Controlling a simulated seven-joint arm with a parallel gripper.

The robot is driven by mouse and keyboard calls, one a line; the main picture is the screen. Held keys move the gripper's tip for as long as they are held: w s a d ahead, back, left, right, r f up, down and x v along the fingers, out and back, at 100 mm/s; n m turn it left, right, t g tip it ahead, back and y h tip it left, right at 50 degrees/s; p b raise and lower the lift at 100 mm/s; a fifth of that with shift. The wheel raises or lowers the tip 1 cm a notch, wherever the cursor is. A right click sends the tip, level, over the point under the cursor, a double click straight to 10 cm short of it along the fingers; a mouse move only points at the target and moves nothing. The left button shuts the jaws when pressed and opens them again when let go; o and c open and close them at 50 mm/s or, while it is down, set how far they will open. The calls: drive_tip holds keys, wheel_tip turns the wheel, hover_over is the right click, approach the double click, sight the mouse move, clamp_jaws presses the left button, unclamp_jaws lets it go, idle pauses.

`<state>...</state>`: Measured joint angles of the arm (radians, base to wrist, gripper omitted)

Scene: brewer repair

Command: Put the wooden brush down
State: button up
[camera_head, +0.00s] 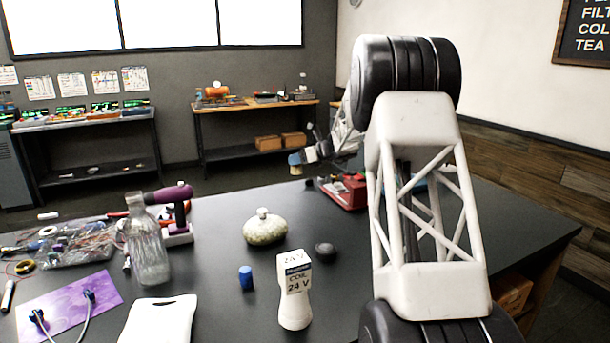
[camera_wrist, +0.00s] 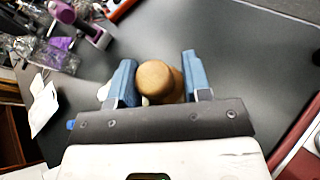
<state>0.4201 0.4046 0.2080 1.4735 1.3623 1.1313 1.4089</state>
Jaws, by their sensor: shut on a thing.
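My gripper (camera_head: 298,157) is at the far side of the dark table in the head view, left of the red box. It is shut on the wooden brush. In the wrist view, the brush (camera_wrist: 158,82) shows as a round brown wooden end between the two blue fingers of my gripper (camera_wrist: 160,80). In the head view only a small tan part of the brush (camera_head: 296,170) shows below the fingers. It appears held above the table top. The rest of the brush is hidden by the gripper.
A red box (camera_head: 345,194) stands right of the gripper. A pale lidded pot (camera_head: 265,230), a dark round piece (camera_head: 325,250), a blue cap (camera_head: 246,278) and a white "COIL 24 V" container (camera_head: 295,300) stand nearer. A glass bottle (camera_head: 147,250) and clutter lie left. Bare table (camera_head: 225,215) lies between.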

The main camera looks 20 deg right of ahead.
drive_tip(key=s+d+f, duration=0.1)
drive_tip(key=s, duration=0.3)
drive_tip(key=s+d, duration=0.1)
drive_tip(key=s, duration=0.3)
drive_tip(key=s+d+f, duration=0.1)
drive_tip(key=s, duration=0.4)
drive_tip(key=shift+f, duration=0.3)
drive_tip(key=shift+n, duration=0.3)
drive_tip(key=s+a+f, duration=0.3)
drive_tip(key=s, duration=1.1)
drive_tip(key=s+a+f, duration=0.3)
drive_tip(key=s, duration=1.2)
drive_tip(key=s+a+f, duration=0.3)
drive_tip(key=s+f, duration=0.1)
drive_tip(key=s, duration=1)
drive_tip(key=shift+s+a, duration=0.25)
drive_tip(key=shift+a, duration=0.1)
drive_tip(key=w+d, duration=0.2)
drive_tip(key=w, duration=0.3)
drive_tip(key=w+d+f, duration=0.1)
drive_tip(key=w+d, duration=0.1)
drive_tip(key=w, duration=0.2)
drive_tip(key=w+d, duration=0.2)
drive_tip(key=w, duration=0.3)
drive_tip(key=shift+w+d+f, duration=0.3)
drive_tip(key=shift+d, duration=0.05)
drive_tip(key=shift+f, duration=0.1)
drive_tip(key=shift+f, duration=1.7)
